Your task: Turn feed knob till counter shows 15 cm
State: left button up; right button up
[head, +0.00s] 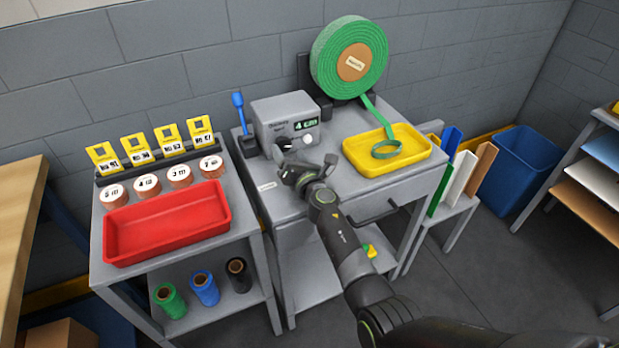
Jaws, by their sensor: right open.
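The grey feed machine (272,112) stands on the middle workbench. Its green counter display (305,124) appears to read 4 cm. The white feed knob (308,139) is on its front, below the display. A green roll of strip (332,50) stands behind to the right, and its end lies curled in the yellow tray (432,160). My right gripper (285,152) is open in front of the machine, just left of and below the knob; whether it touches the machine I cannot tell. My left gripper is not in view.
A side table at left holds a red tray (165,253), several round labelled pieces and yellow cards. A blue tool (239,108) stands left of the machine. Coloured boards (457,182) and a blue bin (523,168) stand at right. The bench's front left is mostly clear.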

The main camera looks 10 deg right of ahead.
jog(key=p+v, duration=0.4)
jog(key=v, duration=0.9)
jog(key=shift+r, duration=0.1)
jog(key=shift+s+d+p, duration=0.15)
jog(key=shift+s+p, duration=0.15)
jog(key=shift+s, duration=0.2)
